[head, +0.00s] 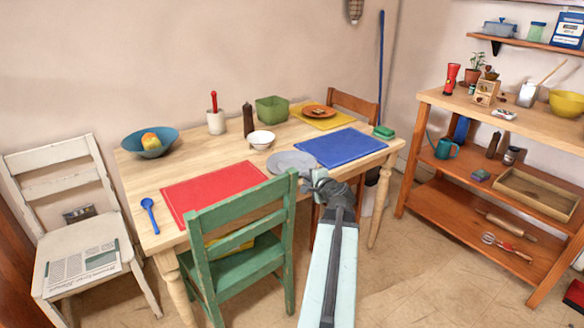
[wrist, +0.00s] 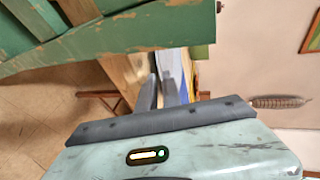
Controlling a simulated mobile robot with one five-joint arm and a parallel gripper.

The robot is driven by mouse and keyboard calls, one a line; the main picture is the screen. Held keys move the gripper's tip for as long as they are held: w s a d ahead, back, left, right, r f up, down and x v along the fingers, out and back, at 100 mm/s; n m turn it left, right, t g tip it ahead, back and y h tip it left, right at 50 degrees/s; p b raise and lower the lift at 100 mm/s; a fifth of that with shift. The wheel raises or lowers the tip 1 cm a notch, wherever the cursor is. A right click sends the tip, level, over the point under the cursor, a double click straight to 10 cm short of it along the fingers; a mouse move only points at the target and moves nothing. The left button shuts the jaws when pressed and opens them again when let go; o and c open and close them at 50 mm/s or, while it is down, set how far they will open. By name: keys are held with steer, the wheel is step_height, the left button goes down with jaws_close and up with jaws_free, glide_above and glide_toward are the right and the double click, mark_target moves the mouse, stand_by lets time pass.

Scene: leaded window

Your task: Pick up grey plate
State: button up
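The grey plate (head: 292,162) lies on the wooden table, between the red placemat (head: 214,192) and the blue placemat (head: 340,147). My gripper (head: 318,178) is at the table's near edge, by the plate's right side. The gripper covers part of that side in the head view. I cannot tell whether it touches the plate. In the wrist view, the dark grey fingers (wrist: 158,88) are close together and partly hidden by the gripper body. What lies between them is unclear, and the plate cannot be made out there.
The green chair (head: 240,230) stands just left of my arm, and its back also crosses the top of the wrist view (wrist: 110,30). A wooden chair (head: 354,104) is beyond the table. Floor is clear right of my arm.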

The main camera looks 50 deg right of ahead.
steer(key=b+x, duration=0.1)
steer(key=x, duration=0.3)
steer(key=shift+w+d+f, duration=0.1)
steer(key=shift+w+d, duration=0.05)
steer(key=shift+d, duration=0.15)
jaws_close()
stand_by(0.6)
steer(key=shift+r, duration=0.2)
stand_by(0.4)
step_height(320, 180, up, 10)
steer(key=p, duration=1)
